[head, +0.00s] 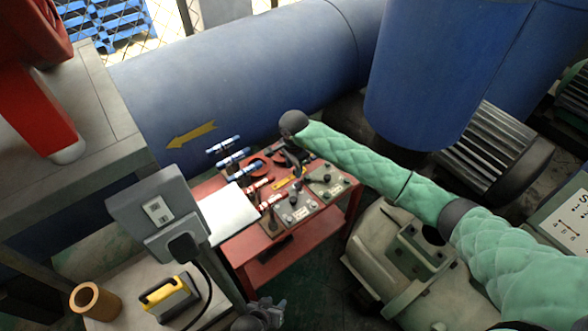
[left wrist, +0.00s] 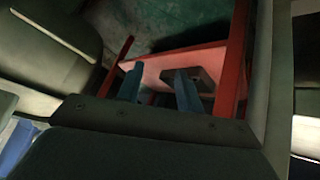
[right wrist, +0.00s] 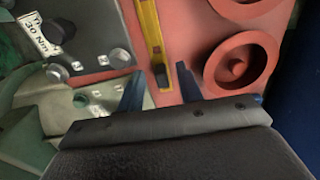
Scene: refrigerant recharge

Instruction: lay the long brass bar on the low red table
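A long, narrow yellow, brass-coloured bar (right wrist: 148,25) lies on the low red table (right wrist: 182,14), with a dark piece at its near end. It also shows small in the head view (head: 287,180) on the red table (head: 268,267). My right gripper (right wrist: 160,88) is open above the table, its fingers on either side of the bar's near end with gaps beside it. In the head view the right gripper (head: 296,160) is partly hidden by its own wrist. My left gripper (head: 264,314) is low in front of the table; its fingers (left wrist: 158,90) are apart and empty.
The table also holds grey boxes with knobs (head: 294,206), red round parts (right wrist: 240,70), blue-ended tools (head: 233,160) and a white sheet (head: 226,213). A brass-coloured cylinder (head: 95,302) and yellow device (head: 165,293) stand at lower left. A blue tank (head: 240,75) is behind.

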